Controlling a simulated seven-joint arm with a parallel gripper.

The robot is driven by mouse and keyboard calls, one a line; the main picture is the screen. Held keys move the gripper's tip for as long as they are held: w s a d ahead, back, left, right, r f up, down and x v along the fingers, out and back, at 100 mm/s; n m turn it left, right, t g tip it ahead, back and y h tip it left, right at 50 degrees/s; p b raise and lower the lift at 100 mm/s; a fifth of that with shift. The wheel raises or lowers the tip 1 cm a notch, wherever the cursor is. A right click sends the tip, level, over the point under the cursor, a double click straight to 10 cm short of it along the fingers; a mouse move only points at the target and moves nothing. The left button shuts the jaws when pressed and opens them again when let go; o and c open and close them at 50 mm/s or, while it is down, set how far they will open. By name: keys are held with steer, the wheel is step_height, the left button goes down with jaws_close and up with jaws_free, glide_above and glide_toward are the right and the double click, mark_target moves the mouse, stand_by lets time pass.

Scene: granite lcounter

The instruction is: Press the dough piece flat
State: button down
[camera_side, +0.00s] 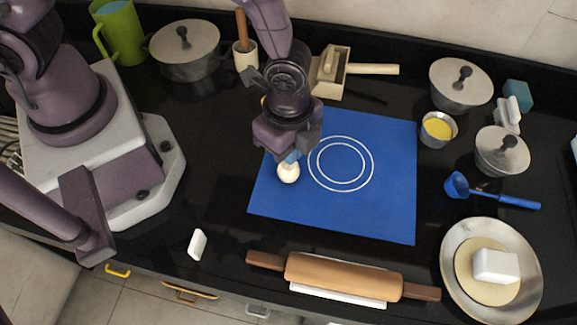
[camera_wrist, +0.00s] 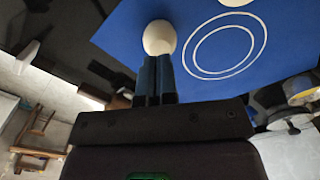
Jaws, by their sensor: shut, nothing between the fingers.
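A small round cream dough piece (camera_side: 288,174) sits on the blue mat (camera_side: 384,205), left of the printed white circles. It is a rounded ball, also seen in the wrist view (camera_wrist: 159,37). My gripper (camera_side: 292,157) points down right at the dough, its blue fingers partly hidden by my wrist in the side view. In the wrist view the two fingers (camera_wrist: 156,62) are together and empty, their tips at the dough's near edge. I cannot tell whether they touch it. Another pale rounded thing (camera_wrist: 235,2) is cut off at the wrist view's top edge.
A rolling pin (camera_side: 343,275) lies in front of the mat. A plate (camera_side: 452,283) with a pale disc and white block is front right. Pots, a yellow-filled bowl (camera_side: 438,128) and a blue scoop (camera_side: 490,196) stand right. The mat's right half is clear.

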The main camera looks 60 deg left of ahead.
mark_target(289, 171)
steer(key=shift+f, duration=0.1)
steer(key=shift+f, duration=1)
steer(key=shift+f, duration=1.05)
stand_by(1.8)
steer(key=shift+r, duration=0.1)
steer(key=shift+r, duration=3.5)
